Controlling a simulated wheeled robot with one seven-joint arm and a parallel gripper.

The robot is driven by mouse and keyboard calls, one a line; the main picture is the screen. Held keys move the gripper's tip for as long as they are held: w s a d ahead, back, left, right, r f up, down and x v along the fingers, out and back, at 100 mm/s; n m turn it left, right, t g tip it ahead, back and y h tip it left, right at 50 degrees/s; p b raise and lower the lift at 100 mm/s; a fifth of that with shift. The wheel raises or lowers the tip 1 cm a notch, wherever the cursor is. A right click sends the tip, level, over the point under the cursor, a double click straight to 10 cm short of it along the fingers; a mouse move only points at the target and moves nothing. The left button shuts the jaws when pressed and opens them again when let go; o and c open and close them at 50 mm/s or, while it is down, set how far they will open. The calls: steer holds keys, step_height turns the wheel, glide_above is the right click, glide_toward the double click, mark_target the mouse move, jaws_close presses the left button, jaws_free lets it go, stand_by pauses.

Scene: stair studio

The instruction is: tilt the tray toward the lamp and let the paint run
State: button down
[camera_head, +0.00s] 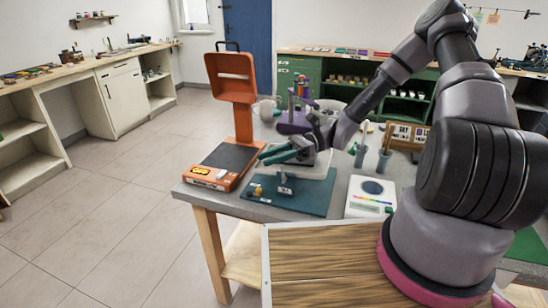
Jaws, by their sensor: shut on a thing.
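An orange device with a raised hooded panel (232,88) and a dark flat bed (230,158) stands at the left end of the grey table; it looks like the lamp. A pale, shallow, clear-looking tray (322,171) is partly hidden behind my gripper, above or at the back of a teal mat (308,203). My gripper (284,154) reaches in from the right, just right of the orange device, with greenish fingers shut at the tray's near-left side. The exact grip, the tray's tilt and any paint in it are too small to tell.
A small metal stand (285,186) and a yellow piece (257,191) are on the mat. A white scale-like device (371,196) stands to the right. A purple rack (293,122), grey cups (384,162) and a wooden rack (405,136) are behind. Floor at left is clear.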

steer(key=shift+w+a+f+m+h, duration=0.2)
steer(key=shift+a+f+m+h, duration=0.1)
steer(key=shift+a+m, duration=0.1)
steer(key=c, duration=0.5)
jaws_free()
steer(key=shift+c, duration=0.2)
steer(key=shift+r, duration=0.1)
steer(key=v, duration=1)
steer(key=shift+d, duration=0.35)
steer(key=shift+w+r, duration=0.1)
steer(key=shift+r, duration=0.05)
steer(key=s+d+r+n+t+h, duration=0.3)
steer(key=s+d+r+t+h, duration=0.1)
steer(key=r, duration=0.6)
steer(key=s+d+r+n+t+h, duration=0.4)
steer(key=s+r+t, duration=0.1)
steer(key=r, duration=0.6)
steer(key=s+d+r+n+t+h, duration=0.4)
steer(key=s+r+h, duration=0.1)
steer(key=r, duration=0.5)
steer(key=shift+s+d+r+t, duration=0.2)
steer(key=shift+s+d+t, duration=0.1)
steer(key=shift+t, duration=0.1)
